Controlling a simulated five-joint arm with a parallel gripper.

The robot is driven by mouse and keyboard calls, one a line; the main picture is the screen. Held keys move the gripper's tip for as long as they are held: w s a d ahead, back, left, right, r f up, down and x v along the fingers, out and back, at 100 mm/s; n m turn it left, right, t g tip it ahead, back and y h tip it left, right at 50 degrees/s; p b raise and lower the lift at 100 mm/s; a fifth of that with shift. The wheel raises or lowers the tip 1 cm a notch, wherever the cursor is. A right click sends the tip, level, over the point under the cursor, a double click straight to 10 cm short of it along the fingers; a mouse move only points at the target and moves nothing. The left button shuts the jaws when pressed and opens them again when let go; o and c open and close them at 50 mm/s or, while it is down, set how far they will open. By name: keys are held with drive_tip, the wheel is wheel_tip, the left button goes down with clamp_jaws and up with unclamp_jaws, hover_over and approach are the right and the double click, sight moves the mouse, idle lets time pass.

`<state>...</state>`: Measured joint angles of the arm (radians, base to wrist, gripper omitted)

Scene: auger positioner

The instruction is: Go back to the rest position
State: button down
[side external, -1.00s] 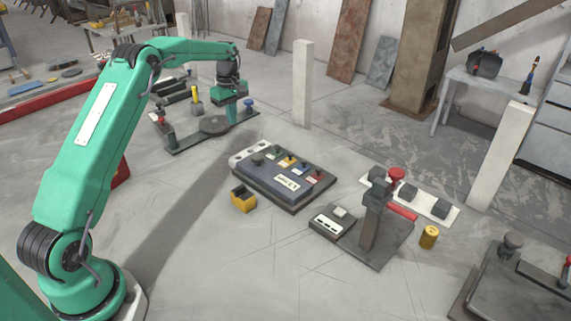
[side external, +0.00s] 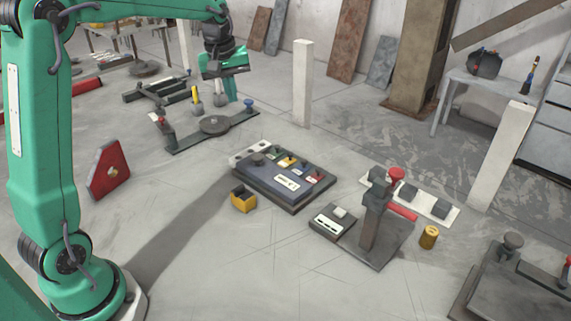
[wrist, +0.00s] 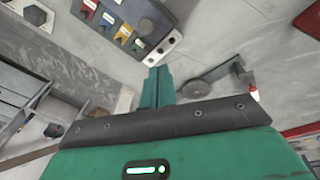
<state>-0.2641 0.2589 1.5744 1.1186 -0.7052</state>
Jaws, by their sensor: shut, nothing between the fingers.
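My gripper (side external: 231,88) hangs high at the upper left in the side view, at the end of my green arm. Its fingers are together with nothing between them, and it is clear of everything on the floor. In the wrist view its green fingers (wrist: 157,88) show as one closed strip pointing up the picture. Below it in the side view is a dark fixture with a round disc (side external: 214,124) and a blue knob. The disc fixture also shows right of the fingers in the wrist view (wrist: 195,88).
A control panel with coloured switches (side external: 285,172) lies mid-floor, with a yellow block (side external: 243,199) beside it. A dark post fixture (side external: 369,222) and a yellow cylinder (side external: 429,237) are to the right. White posts (side external: 302,85) stand upright. A red wedge (side external: 109,170) sits near my arm.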

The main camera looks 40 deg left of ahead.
drive_tip(key=s+d+r+m+t, duration=0.1)
drive_tip(key=s+d+r+m, duration=0.1)
drive_tip(key=s+d+m, duration=0.3)
drive_tip(key=s+d+r+m+t, duration=0.1)
drive_tip(key=s+d+r, duration=0.15)
drive_tip(key=s, duration=0.55)
drive_tip(key=s+d+f+m, duration=0.2)
drive_tip(key=s, duration=0.4)
drive_tip(key=s+d+f+m+t, duration=0.1)
drive_tip(key=s+d+f+m, duration=0.2)
drive_tip(key=s, duration=0.2)
drive_tip(key=shift+s+d+h, duration=0.15)
drive_tip(key=shift+s+h, duration=0.15)
drive_tip(key=shift+s, duration=0.1)
idle(0.4)
